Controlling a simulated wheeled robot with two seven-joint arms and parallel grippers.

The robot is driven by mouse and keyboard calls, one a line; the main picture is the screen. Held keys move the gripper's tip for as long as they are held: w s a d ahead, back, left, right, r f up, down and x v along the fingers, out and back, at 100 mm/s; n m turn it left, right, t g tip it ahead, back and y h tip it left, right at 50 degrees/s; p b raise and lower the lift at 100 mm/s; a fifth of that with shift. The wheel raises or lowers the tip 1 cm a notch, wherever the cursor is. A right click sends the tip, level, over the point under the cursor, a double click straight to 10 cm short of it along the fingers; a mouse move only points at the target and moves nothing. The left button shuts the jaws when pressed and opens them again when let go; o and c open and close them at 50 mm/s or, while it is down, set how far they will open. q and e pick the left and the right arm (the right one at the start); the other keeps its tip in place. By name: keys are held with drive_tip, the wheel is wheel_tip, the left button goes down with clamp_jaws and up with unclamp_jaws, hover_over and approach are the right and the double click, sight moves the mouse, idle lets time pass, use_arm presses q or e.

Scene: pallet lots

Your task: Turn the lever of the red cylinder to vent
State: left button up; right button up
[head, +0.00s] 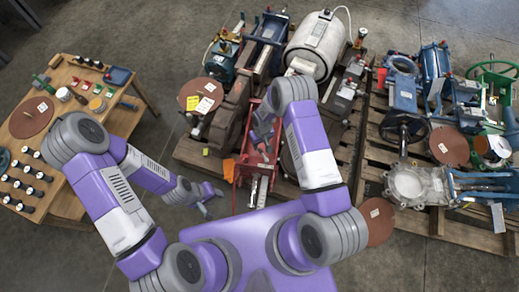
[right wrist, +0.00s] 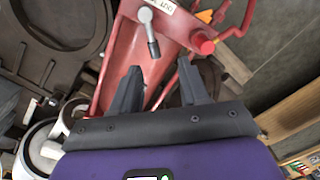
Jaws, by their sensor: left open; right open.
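The red cylinder (head: 243,160) lies on the pallet in the middle of the head view, partly hidden by my right arm. In the right wrist view its red body (right wrist: 120,62) runs up between and beyond my fingers. A grey lever (right wrist: 153,38) with a round pivot sits on it, pointing down the picture toward my fingers. A white label, cut off and hard to read, is beside the pivot. My right gripper (right wrist: 160,85) is open and empty, with the lever tip just ahead of the gap, apparently apart. My left gripper (head: 210,204) is open and empty, left of the cylinder over the floor.
A red knob (right wrist: 203,43) and a bent red bar stand right of the lever. A dark round plate (right wrist: 68,20) is at left. Pallets (head: 365,170) crowded with machine parts fill the right. A wooden table (head: 65,120) with small parts stands left, with bare floor between.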

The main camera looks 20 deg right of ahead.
sight(260, 149)
drive_tip(key=shift+w+d+f, duration=0.1)
drive_tip(key=shift+w+f, duration=0.15)
drive_tip(key=shift+w, duration=0.35)
drive_tip(key=shift+w+f, duration=0.15)
drive_tip(key=shift+f, duration=0.05)
wheel_tip(260, 149, down, 7)
drive_tip(key=b, duration=0.3)
clamp_jaws()
